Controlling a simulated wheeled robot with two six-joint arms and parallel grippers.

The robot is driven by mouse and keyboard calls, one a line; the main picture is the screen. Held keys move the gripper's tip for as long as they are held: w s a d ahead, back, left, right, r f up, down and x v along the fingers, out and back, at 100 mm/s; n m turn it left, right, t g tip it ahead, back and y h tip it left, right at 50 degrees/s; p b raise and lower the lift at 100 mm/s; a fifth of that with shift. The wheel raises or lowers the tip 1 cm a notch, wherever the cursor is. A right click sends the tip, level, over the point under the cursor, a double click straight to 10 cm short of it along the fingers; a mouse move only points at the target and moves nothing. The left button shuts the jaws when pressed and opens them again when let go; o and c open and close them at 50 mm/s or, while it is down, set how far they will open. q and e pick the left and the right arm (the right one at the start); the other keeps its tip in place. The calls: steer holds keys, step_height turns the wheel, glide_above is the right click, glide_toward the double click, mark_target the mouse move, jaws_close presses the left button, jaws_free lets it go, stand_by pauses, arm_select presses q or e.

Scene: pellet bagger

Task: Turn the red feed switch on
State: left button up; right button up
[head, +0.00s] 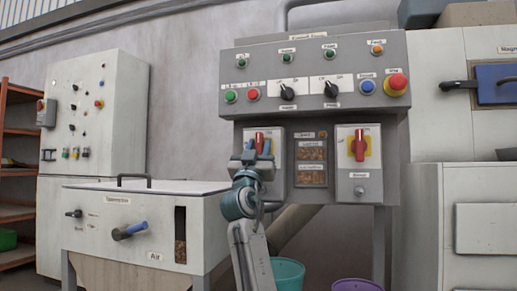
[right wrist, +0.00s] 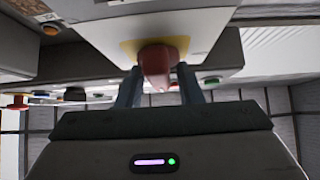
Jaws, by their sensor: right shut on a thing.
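A red switch handle (head: 259,140) stands upright on the left light panel below the control board. My right gripper (head: 258,156) is at this handle, its fingers on either side of its lower part. In the right wrist view the red handle (right wrist: 156,66), on a yellow plate, sits between the two fingertips (right wrist: 158,84), shut on it. The panel's lower part and any label there are hidden behind my gripper, so I cannot read its name. A second red switch (head: 359,145) on a yellow plate stands upright on the right panel. My left gripper is not in view.
Above is a control board with knobs, buttons and a red emergency button (head: 397,82). A pellet window (head: 310,160) sits between the two switch panels. A white-lidded box (head: 140,225) stands left; a teal bucket (head: 287,274) and a purple bucket (head: 357,285) stand below.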

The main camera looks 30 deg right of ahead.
steer(key=o, duration=0.7)
steer(key=shift+w+d+f, duration=0.1)
steer(key=shift+c, duration=0.2)
steer(key=shift+s+a+f, duration=0.25)
steer(key=shift+a+f, duration=0.1)
steer(key=shift+a, duration=0.05)
steer(key=p+v, duration=0.2)
steer(key=v, duration=0.7)
steer(key=shift+a+f+p, duration=0.15)
steer(key=shift+f+p, duration=0.15)
steer(key=shift+s, duration=0.15)
